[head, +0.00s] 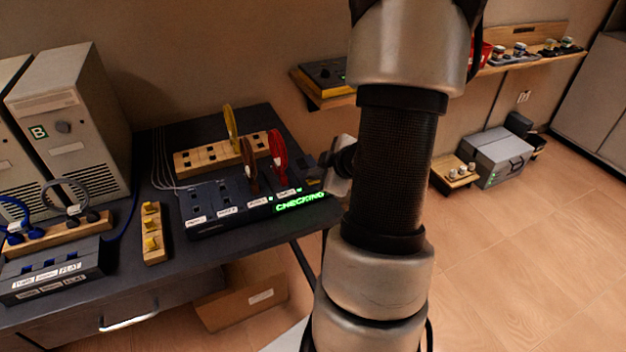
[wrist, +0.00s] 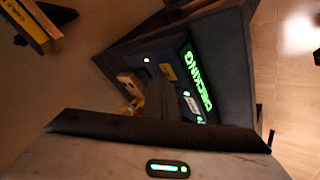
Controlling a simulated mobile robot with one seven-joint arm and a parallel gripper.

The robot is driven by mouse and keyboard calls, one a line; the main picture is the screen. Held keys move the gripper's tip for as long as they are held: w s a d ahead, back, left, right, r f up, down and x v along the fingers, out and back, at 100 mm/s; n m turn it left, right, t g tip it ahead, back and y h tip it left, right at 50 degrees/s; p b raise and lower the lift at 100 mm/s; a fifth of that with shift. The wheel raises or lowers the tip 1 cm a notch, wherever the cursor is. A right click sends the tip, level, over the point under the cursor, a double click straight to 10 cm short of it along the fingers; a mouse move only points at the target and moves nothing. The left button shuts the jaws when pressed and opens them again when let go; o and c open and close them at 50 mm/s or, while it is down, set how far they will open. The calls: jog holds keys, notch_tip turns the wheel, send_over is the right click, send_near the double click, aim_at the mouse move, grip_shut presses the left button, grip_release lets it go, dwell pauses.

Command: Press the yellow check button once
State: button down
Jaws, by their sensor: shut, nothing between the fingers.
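The dark console (head: 235,214) sits near the right end of the black table, with a lit green "CHECKING" display (head: 300,201) on its front. The display also shows in the wrist view (wrist: 197,80). My gripper (head: 318,168) is at the console's right end, close above it, with its fingers shut and empty. In the wrist view the dark fingers (wrist: 160,98) point at the console top. A small yellow patch (wrist: 169,72) shows just beyond the fingertips; it may be the check button, mostly hidden by them. I cannot tell whether they touch it.
Red (head: 277,155), brown (head: 250,165) and yellow (head: 231,130) discs stand upright at the console and the wooden rack behind it. A wooden block with yellow pieces (head: 151,234) lies to the left. Computer towers (head: 75,115) stand at the back left. A wall shelf (head: 318,100) is behind my arm.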

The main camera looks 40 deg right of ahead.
aim_at(316, 184)
jog(key=shift+r, duration=0.1)
jog(key=shift+r+p, duration=0.75)
jog(key=shift+p, duration=0.15)
notch_tip(316, 184, up, 5)
jog(key=p, duration=0.5)
dwell(0.7)
